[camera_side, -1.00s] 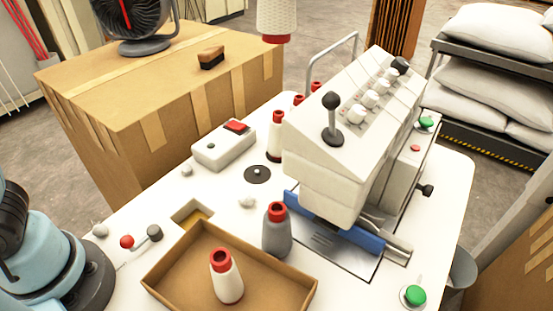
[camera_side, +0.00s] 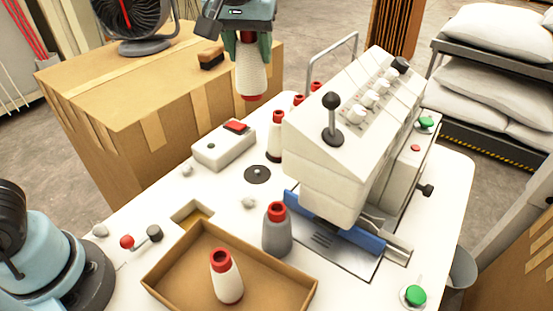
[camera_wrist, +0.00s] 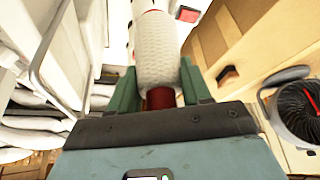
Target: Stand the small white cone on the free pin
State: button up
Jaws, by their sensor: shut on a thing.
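My gripper (camera_side: 251,45) is shut on a ribbed white cone (camera_side: 252,75) with red ends, held upright high above the table's far side. In the wrist view the green fingers (camera_wrist: 158,88) clasp the white cone (camera_wrist: 156,50) near its red end. A dark round disc with a short pin (camera_side: 257,174) stands bare on the white table, below the held cone and nearer the camera. Another white cone (camera_side: 227,282) with a red top stands in the cardboard tray (camera_side: 160,281). A grey cone (camera_side: 277,235) with a red top stands beside the tray.
A white machine (camera_side: 330,170) with a black-knobbed lever fills the table's right half. A row of cones (camera_side: 277,140) stands at its left side. A white control box (camera_side: 224,146) with a red switch is left of them. A large carton (camera_side: 130,110) holds a fan (camera_side: 137,20) and a brush.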

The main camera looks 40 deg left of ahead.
notch_tip(320, 180, down, 18)
jog(key=shift+r, duration=0.2)
dwell(0.4)
jog(key=shift+f, duration=0.75)
dwell(1.3)
jog(key=shift+f, duration=0.35)
jog(key=shift+f, duration=0.3)
dwell(0.4)
jog(key=o, duration=1.2)
notch_tip(320, 180, up, 10)
dwell(0.8)
